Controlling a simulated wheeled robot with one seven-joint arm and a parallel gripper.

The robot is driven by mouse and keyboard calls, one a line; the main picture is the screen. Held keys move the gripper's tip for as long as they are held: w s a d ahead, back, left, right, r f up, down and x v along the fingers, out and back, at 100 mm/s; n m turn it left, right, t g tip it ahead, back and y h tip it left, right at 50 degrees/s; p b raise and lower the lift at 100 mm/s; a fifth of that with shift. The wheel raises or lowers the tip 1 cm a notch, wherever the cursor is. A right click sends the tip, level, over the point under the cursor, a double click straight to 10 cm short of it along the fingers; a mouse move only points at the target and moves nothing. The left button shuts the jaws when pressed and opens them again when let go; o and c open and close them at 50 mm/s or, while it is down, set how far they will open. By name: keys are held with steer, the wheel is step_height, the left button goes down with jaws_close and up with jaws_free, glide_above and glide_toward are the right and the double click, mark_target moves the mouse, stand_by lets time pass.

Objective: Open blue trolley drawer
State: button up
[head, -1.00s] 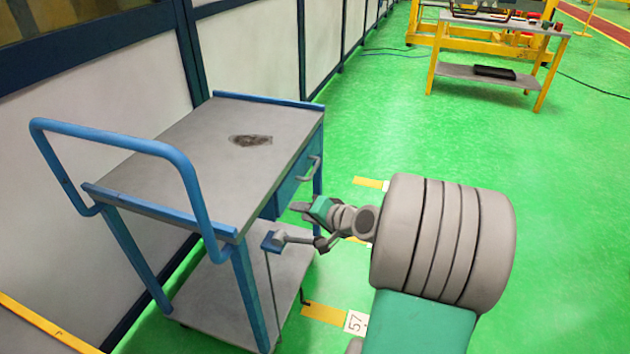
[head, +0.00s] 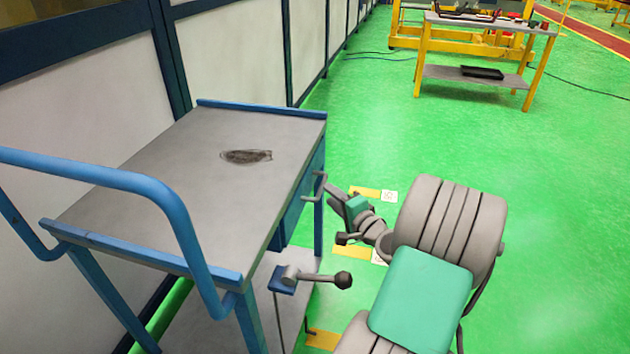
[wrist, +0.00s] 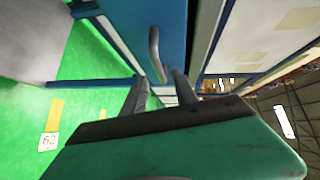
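The blue trolley has a grey top (head: 185,190) and a blue drawer front (head: 295,207) under its right edge. The drawer looks shut. Its grey bar handle (head: 318,186) sticks out from that front. In the wrist view the handle (wrist: 154,54) stands on the blue drawer front (wrist: 165,22). My gripper (head: 336,212) is just right of the handle in the head view. In the wrist view my gripper (wrist: 160,90) has its two fingers apart, with the handle ahead of and between them in the picture. I cannot tell whether they touch it. Nothing is held.
A small clamp-like fitting with a dark ball (head: 343,280) juts from the trolley below my gripper. A blue push rail (head: 120,178) rises at the near end. A panelled wall stands left. Green floor (head: 370,110) is clear to the right, with a yellow-legged bench (head: 490,30) far back.

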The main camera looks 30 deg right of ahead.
steer(key=w, duration=0.4)
steer(key=w+d+f, duration=0.1)
steer(key=w, duration=0.1)
steer(key=shift+w+b, duration=0.2)
steer(key=shift+b, duration=0.1)
jaws_close()
stand_by(0.9)
